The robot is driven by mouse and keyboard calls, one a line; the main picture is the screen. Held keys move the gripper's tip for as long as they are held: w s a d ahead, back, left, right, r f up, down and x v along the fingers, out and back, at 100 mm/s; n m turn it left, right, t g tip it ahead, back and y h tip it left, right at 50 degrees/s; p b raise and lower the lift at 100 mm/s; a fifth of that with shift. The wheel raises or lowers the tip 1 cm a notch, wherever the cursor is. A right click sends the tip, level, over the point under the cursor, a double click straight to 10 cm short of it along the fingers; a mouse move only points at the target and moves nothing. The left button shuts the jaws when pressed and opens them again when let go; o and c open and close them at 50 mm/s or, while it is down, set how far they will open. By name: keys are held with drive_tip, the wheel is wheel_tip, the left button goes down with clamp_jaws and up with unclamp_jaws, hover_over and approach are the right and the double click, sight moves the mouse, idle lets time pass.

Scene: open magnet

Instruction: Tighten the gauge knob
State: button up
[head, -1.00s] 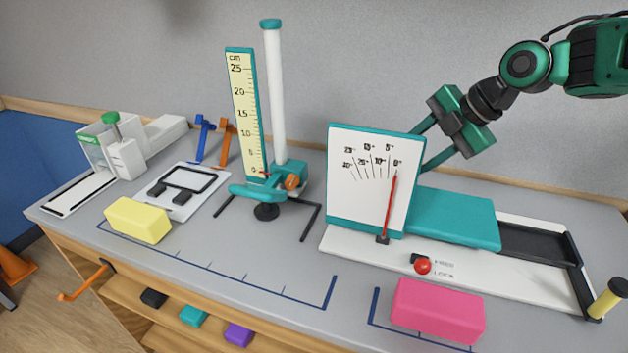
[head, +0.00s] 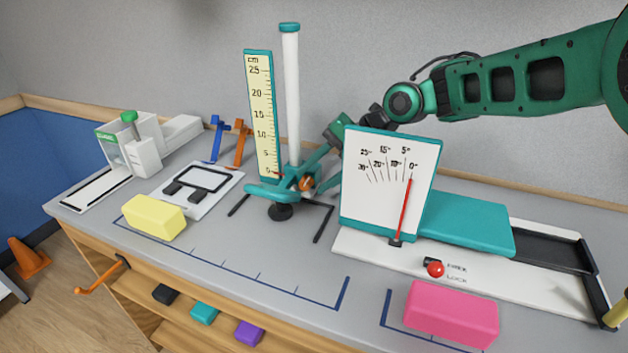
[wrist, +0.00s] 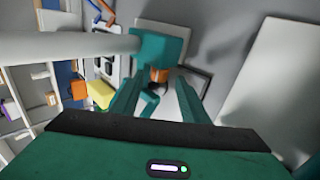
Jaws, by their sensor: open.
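The height gauge has a white post (head: 291,95), a yellow cm scale (head: 263,115) and a teal slider arm (head: 268,193) low down near its base. The orange gauge knob (head: 306,184) sits at the slider. In the wrist view the knob (wrist: 160,75) shows between and just beyond the fingertips. My gripper (head: 316,172) is beside the post at knob height, partly hidden behind the white dial panel. In the wrist view my gripper (wrist: 158,84) is open, a finger on each side of the knob. I cannot tell whether they touch it.
The dial panel (head: 385,205) with a red needle stands close in front of my gripper, next to a teal block (head: 466,222). A pink block (head: 452,312) and a yellow block (head: 154,216) lie on the bench. Blue and orange clamps stand behind left.

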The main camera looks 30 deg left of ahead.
sight(311, 186)
drive_tip(key=shift+x, duration=1.1)
clamp_jaws()
drive_tip(key=shift+d+y, duration=0.1)
drive_tip(key=shift+y, duration=0.2)
drive_tip(key=shift+w+d+f+y, duration=0.1)
drive_tip(key=shift+d+f+y, duration=0.1)
drive_tip(key=shift+y, duration=0.4)
drive_tip(key=shift+d+f+y, duration=0.1)
drive_tip(key=shift+f+y, duration=0.1)
drive_tip(key=shift+y, duration=0.4)
drive_tip(key=shift+f+g+y, duration=0.25)
drive_tip(key=shift+g+y, duration=0.15)
drive_tip(key=shift+y, duration=1)
